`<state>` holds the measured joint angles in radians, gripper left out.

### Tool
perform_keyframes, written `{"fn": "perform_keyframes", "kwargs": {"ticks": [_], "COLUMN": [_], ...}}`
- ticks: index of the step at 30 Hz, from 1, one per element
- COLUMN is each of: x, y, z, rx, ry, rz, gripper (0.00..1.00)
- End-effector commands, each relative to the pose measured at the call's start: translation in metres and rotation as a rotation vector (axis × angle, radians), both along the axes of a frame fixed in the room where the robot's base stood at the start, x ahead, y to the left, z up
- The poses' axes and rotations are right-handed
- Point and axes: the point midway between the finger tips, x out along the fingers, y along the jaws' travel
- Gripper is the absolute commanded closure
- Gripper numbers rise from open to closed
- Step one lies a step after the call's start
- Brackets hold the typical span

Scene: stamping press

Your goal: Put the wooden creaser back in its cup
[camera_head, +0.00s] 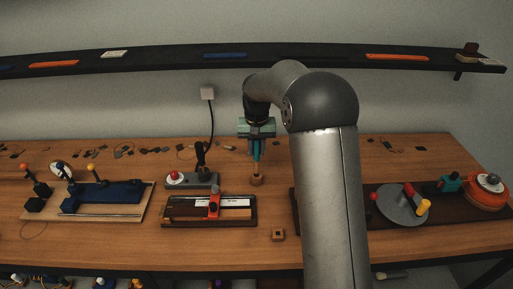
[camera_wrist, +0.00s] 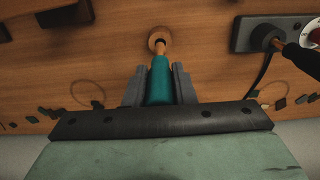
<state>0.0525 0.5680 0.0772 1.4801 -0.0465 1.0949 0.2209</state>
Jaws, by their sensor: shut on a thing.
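My gripper (camera_head: 257,139) is shut on a teal-handled tool with a light wooden tip, which I take as the wooden creaser (camera_head: 256,156). In the wrist view my gripper (camera_wrist: 159,88) has a grey finger on each side of the creaser's teal handle (camera_wrist: 159,80). The creaser points down at a small round wooden cup (camera_head: 257,181), which stands on the bench. In the wrist view the tip overlaps the dark hole of the cup (camera_wrist: 153,37). I cannot tell whether the tip is inside the hole or just above it.
A small square wooden block with a hole (camera_head: 278,235) sits nearer the bench front. A grey switch box (camera_head: 203,181) with a cord and a dark-framed fixture with a red slider (camera_head: 214,204) stand left of the cup. A round grey turntable (camera_head: 398,207) is at right.

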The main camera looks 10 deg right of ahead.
Motion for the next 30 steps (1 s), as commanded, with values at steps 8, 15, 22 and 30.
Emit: {"fn": "perform_keyframes", "kwargs": {"ticks": [8,15,22,30], "x": [0.0,0.0,0.0,0.0], "y": [0.0,0.0,0.0,0.0], "z": [0.001,0.0,-0.005,-0.013], "rx": [0.0,0.0,0.0,0.0], "ry": [0.0,0.0,0.0,0.001], "rz": [0.0,0.0,0.0,0.0], "gripper": [1.0,1.0,1.0,1.0]}}
